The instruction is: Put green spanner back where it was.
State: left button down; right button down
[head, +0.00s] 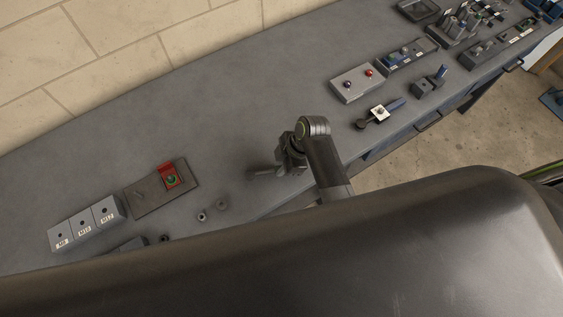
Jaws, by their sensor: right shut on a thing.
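My right gripper (284,165) is low over the grey workbench (215,110), near its front edge. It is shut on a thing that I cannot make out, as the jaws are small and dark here. A short grey shape sticks out to the left of the jaws; I cannot tell whether it is a finger or part of the held thing. I see no spanner that is clearly green. My left gripper is not in view.
Left of the gripper are a dark plate (146,200) with a red piece (165,170), small round parts (222,204) and labelled grey blocks (84,231). The middle bench is clear.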

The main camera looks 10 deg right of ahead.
jog(key=shift+f+b, duration=0.35)
jog(key=shift+f, duration=0.2)
dwell(0.4)
jog(key=c, duration=1.3)
grip_release()
jog(key=shift+o, duration=0.2)
jog(key=v, duration=1.7)
jog(key=shift+r+p, duration=0.25)
jog(key=shift+p, duration=0.05)
